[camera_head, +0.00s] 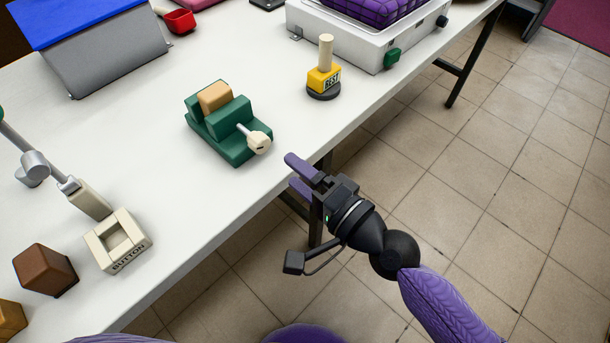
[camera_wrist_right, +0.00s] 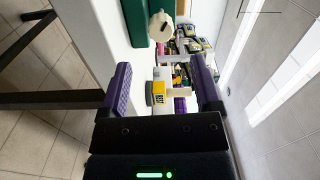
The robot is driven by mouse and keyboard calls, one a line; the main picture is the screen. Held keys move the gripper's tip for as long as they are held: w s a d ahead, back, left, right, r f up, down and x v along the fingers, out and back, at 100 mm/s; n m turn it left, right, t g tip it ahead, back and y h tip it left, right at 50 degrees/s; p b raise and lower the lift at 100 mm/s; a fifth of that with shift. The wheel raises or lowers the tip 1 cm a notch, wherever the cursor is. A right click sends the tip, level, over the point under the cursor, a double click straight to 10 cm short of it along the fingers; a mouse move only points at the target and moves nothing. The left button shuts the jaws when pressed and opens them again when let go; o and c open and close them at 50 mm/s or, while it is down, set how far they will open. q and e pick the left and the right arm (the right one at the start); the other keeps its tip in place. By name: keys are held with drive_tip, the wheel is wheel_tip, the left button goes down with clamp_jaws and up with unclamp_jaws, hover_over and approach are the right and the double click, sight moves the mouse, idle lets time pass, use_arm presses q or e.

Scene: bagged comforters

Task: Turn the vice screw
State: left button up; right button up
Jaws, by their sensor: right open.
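A green vice (camera_head: 226,124) stands on the white table, with a tan block (camera_head: 215,97) between its jaws. Its screw ends in a cream knob (camera_head: 259,142) that faces the table's front edge. My right gripper (camera_head: 296,176) is open and empty just off that edge, to the lower right of the knob and apart from it. In the right wrist view the knob (camera_wrist_right: 161,25) shows above the gap between my purple fingers (camera_wrist_right: 163,85), beside part of the green vice (camera_wrist_right: 135,20). My left gripper is not in view.
A yellow stamp-like piece (camera_head: 324,78) with an upright handle stands right of the vice. A white case (camera_head: 365,35) is behind it. A cream box marked BUTTON (camera_head: 118,240) and a brown block (camera_head: 45,269) are at the lower left. The table (camera_head: 180,190) is clear in front of the vice.

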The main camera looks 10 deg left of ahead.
drive_tip(key=shift+v, duration=0.8)
